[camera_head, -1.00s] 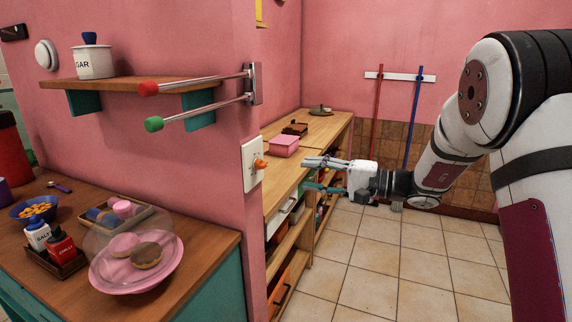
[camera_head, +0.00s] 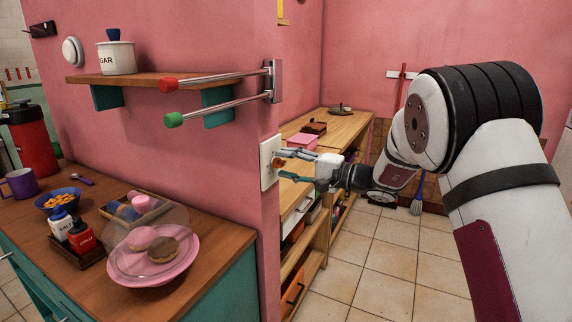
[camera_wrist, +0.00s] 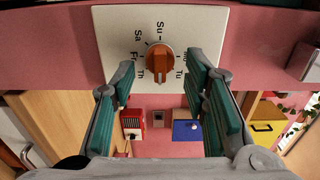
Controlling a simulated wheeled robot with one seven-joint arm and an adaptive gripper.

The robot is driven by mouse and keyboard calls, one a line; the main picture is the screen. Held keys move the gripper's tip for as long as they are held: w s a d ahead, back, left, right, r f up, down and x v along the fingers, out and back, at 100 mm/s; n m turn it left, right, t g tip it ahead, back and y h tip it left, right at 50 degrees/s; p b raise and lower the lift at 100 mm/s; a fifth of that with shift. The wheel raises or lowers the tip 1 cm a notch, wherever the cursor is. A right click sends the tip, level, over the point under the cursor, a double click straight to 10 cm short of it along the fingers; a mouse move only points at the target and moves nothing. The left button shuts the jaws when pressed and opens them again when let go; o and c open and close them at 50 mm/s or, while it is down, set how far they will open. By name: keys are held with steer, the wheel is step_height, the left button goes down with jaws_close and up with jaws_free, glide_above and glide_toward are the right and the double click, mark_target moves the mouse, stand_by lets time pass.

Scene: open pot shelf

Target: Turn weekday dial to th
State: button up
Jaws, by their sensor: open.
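The weekday dial has a white plate (camera_wrist: 115,28) and an orange-brown knob (camera_wrist: 160,62) with a raised bar. In the wrist view the bar runs roughly vertically, its lower end between "Th" and "Tu", its upper end toward "Su". I cannot tell which end is the pointer. In the head view the white plate (camera_head: 267,175) is on the pink wall edge, its knob mostly hidden by my gripper. My gripper (camera_head: 284,165) is open in front of the plate. In the wrist view its green-padded fingers (camera_wrist: 161,78) are on either side of the knob, with visible gaps.
A wall rack with red-ended (camera_head: 168,85) and green-ended (camera_head: 173,120) rods juts out above the dial. A counter with a pink dessert plate (camera_head: 185,262) is at left. Wooden shelves (camera_head: 315,255) stand behind my gripper. Tiled floor (camera_head: 355,275) is clear at right.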

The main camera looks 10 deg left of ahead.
steer(key=shift+w+a, duration=0.15)
steer(key=shift+a, duration=0.3)
jaws_close()
steer(key=shift+d+m, duration=0.1)
steer(key=shift+m, duration=0.2)
steer(key=m+b, duration=0.1)
steer(key=m, duration=0.2)
steer(key=shift+f, duration=0.15)
steer(key=shift+f+m+p, duration=0.15)
steer(key=shift+m+p, duration=0.35)
steer(key=shift+m, duration=2.1)
